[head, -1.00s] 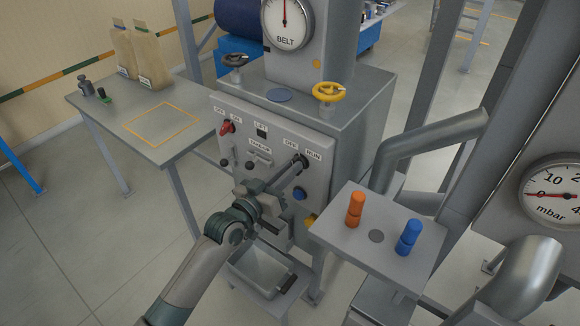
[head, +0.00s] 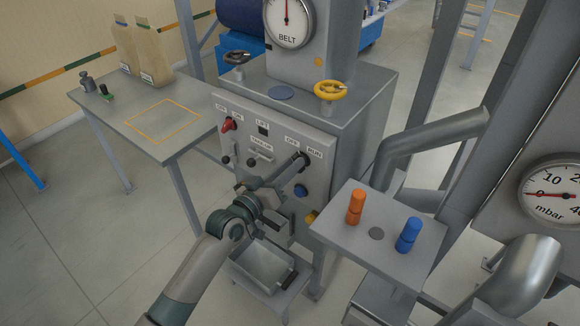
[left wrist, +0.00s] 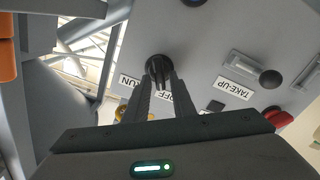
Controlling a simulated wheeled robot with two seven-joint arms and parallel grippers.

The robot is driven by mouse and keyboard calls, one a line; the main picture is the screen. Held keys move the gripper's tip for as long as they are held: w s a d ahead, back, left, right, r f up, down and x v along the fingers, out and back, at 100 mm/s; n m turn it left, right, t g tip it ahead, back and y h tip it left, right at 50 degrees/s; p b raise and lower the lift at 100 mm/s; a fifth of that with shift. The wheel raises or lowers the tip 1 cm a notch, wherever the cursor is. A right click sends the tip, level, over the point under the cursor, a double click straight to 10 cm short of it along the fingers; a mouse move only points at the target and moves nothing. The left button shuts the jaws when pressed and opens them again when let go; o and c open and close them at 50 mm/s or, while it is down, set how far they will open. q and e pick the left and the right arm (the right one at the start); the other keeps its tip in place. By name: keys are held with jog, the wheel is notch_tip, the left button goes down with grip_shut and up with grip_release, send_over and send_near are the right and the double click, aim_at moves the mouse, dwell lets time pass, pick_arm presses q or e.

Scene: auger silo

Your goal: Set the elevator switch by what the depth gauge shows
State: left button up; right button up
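My left gripper (head: 292,166) reaches the grey control panel (head: 230,152). Its fingers are shut on the black switch knob (head: 303,160) below the OFF and RUN labels. In the left wrist view the knob (left wrist: 158,67) sits between the fingertips, with the labels upside down beside it. The fingers cover part of the knob, so I cannot tell its setting. The BELT gauge (head: 289,20) has its needle straight up. The mbar gauge (head: 553,192) has its needle near 0. I see no gauge labelled depth. My right gripper is not in view.
The panel also carries a red switch (head: 227,125), a TAKE-UP slider (head: 260,158) and a blue button (head: 301,190). A yellow handwheel (head: 330,91) is above. A shelf (head: 345,228) with orange and blue pegs juts out at right. A metal tray (head: 262,264) is below.

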pick_arm(q)
jog(key=shift+o, duration=0.3)
jog(key=shift+s, duration=0.1)
jog(key=b+v, duration=0.4)
jog(key=v, duration=1.3)
jog(key=shift+a, duration=0.15)
